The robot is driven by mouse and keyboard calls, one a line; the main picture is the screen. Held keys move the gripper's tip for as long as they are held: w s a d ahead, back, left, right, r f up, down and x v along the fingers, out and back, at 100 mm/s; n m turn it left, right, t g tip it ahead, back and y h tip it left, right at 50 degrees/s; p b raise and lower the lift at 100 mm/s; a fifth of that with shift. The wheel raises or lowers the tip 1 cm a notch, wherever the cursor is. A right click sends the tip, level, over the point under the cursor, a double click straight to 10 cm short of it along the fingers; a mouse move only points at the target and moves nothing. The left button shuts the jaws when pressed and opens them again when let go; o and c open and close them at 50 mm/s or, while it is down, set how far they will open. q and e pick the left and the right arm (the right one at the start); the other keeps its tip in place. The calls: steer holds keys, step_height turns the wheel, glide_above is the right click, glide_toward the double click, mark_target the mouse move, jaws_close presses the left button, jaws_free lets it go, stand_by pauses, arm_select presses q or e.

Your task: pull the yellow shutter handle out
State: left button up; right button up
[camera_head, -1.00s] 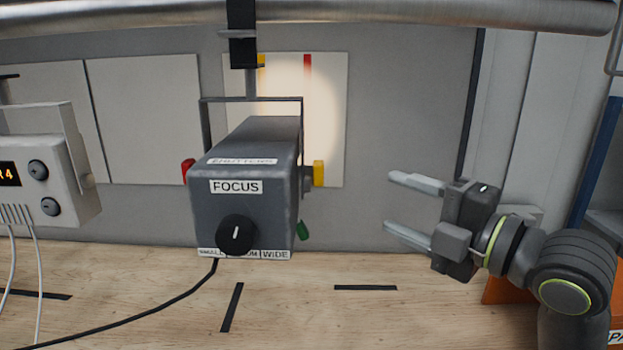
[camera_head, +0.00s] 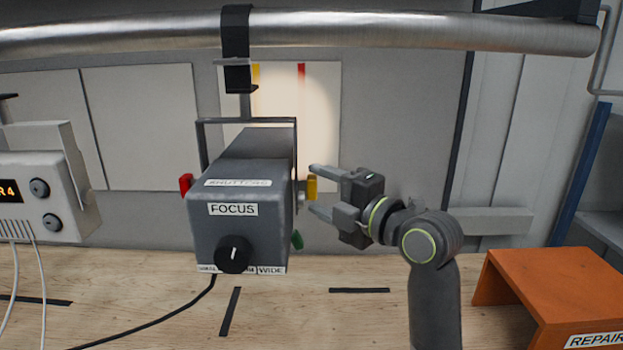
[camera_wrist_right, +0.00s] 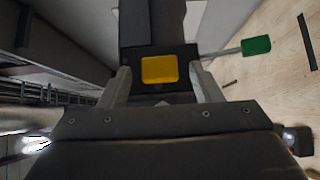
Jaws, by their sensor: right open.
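The yellow shutter handle (camera_head: 312,187) sticks out from the right side of the grey spotlight housing (camera_head: 240,210). In the right wrist view the yellow handle (camera_wrist_right: 159,69) lies between my two fingers, near their tips. My right gripper (camera_head: 316,191) is open, its fingers pointing left, one above and one below the handle. I see no contact between fingers and handle. A red handle (camera_head: 186,184) is on the housing's left side. A green handle (camera_head: 297,240) is low on its right side and also shows in the right wrist view (camera_wrist_right: 256,46). My left gripper is not in view.
The housing hangs from a metal pipe (camera_head: 350,34) by a bracket. A grey control box (camera_head: 45,185) stands at left with cables. An orange box (camera_head: 550,285) is at the right on the wooden bench. A lit white panel (camera_head: 325,130) is behind.

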steer(key=shift+p+x, duration=0.3)
steer(key=shift+x, duration=1.05)
steer(key=shift+d, duration=0.1)
jaws_close()
